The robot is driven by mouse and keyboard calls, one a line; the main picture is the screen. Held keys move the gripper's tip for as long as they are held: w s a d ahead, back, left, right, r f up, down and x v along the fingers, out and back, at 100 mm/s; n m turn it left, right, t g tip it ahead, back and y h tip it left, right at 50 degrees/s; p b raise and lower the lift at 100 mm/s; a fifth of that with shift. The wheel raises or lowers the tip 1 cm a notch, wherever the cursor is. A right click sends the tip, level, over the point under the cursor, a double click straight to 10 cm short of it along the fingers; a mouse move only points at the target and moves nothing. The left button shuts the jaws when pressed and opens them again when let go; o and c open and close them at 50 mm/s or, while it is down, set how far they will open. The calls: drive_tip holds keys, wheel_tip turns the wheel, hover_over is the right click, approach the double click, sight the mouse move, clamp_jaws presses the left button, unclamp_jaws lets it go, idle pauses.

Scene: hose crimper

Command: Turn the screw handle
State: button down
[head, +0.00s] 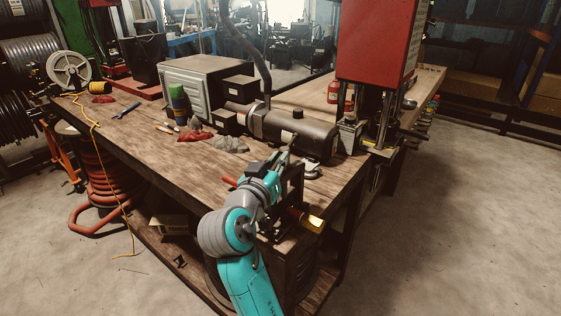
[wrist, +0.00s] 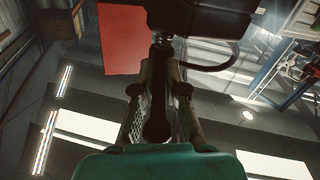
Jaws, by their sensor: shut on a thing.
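My gripper (wrist: 162,66) points up at a dark machine body (wrist: 195,14) in the wrist view. Its two fingers close in on a small dark metal part (wrist: 162,42) below that body, which appears to be the screw handle. The contact is shadowed, and the handle's full shape and angle cannot be made out. In the head view my gripper (head: 285,160) is at the near corner of the workbench, close to a dark clamp-like frame (head: 294,184). My arm hides much of this spot, and the handle is not clear there.
The wooden workbench (head: 135,140) carries a dark cylindrical machine (head: 302,135), grey and red rags (head: 230,144), and a cable reel (head: 70,69). A red press (head: 378,40) stands behind. A yellow-tipped rod (head: 312,222) sticks out beside my arm. The floor at right is clear.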

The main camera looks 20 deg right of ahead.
drive_tip(key=shift+w+a+m+g+h, duration=0.1)
drive_tip(key=shift+m+g+h, duration=0.3)
drive_tip(key=shift+h, duration=0.1)
drive_tip(key=c, duration=1.2)
unclamp_jaws()
drive_tip(key=v, duration=1.2)
drive_tip(key=shift+a, duration=0.1)
